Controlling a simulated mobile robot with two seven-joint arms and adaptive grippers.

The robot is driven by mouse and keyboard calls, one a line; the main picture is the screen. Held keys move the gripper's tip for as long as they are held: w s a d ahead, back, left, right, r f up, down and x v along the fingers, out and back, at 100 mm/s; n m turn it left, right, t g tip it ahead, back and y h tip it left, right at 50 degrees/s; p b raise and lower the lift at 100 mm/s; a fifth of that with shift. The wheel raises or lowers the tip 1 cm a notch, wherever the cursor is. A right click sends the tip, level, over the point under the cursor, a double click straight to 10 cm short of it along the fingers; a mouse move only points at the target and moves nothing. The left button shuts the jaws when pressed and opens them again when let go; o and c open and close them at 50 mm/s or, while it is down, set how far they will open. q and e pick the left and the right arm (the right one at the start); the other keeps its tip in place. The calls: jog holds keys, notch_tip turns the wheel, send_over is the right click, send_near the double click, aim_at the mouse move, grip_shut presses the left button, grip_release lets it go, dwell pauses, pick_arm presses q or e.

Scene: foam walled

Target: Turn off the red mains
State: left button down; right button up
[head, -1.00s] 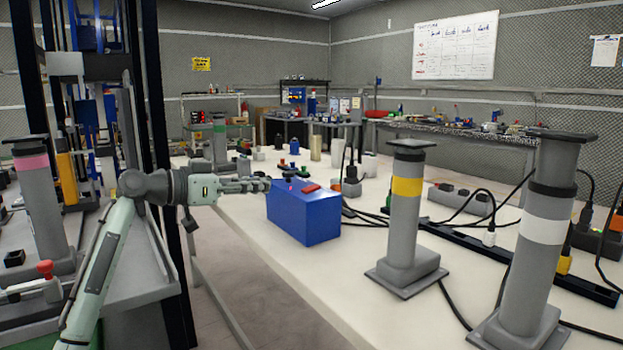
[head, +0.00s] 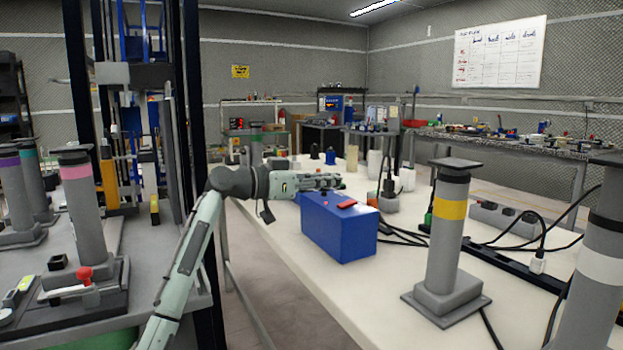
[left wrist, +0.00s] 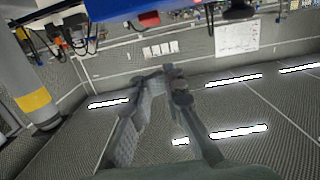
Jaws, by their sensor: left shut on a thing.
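A blue box (head: 338,232) stands on the near left edge of the white table, with a red switch (head: 347,205) and a tiny red spot on its top. In the left wrist view the box's blue side (left wrist: 110,10) and a red patch (left wrist: 148,19) show at the top. My left gripper (head: 338,183) is level, pointing right, just above or behind the box's back edge. Its fingers (left wrist: 161,72) come close together in the left wrist view; I cannot make out what they are shut on. A red-knobbed lever (head: 85,273) sits on the left bench. My right gripper is out of view.
A yellow-banded grey post (head: 447,240) and a white-banded post (head: 595,260) stand right of the box. Black cables and a power strip (head: 500,218) lie behind them. A dark upright frame (head: 185,130) rises left of my arm. White tabletop is clear before the box.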

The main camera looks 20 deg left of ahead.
aim_at(342, 205)
pick_arm(q)
jog(key=shift+x, duration=1.1)
notch_tip(342, 205, down, 3)
jog(key=shift+w+d+r, duration=0.15)
jog(key=shift+r, duration=0.05)
jog(key=shift+w+f, duration=0.1)
jog(key=shift+f, duration=0.6)
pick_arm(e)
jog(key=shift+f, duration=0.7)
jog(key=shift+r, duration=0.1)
pick_arm(q)
jog(key=shift+r+p, duration=0.1)
jog(key=shift+p, duration=0.4)
jog(key=shift+w+d+g+y+p, duration=0.1)
jog(key=shift+g+y+p, duration=0.25)
jog(key=shift+p, duration=0.3)
jog(key=shift+f, duration=0.35)
jog(key=v, duration=1.2)
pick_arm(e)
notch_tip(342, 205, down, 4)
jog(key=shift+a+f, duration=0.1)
pick_arm(q)
jog(key=shift+r, duration=0.15)
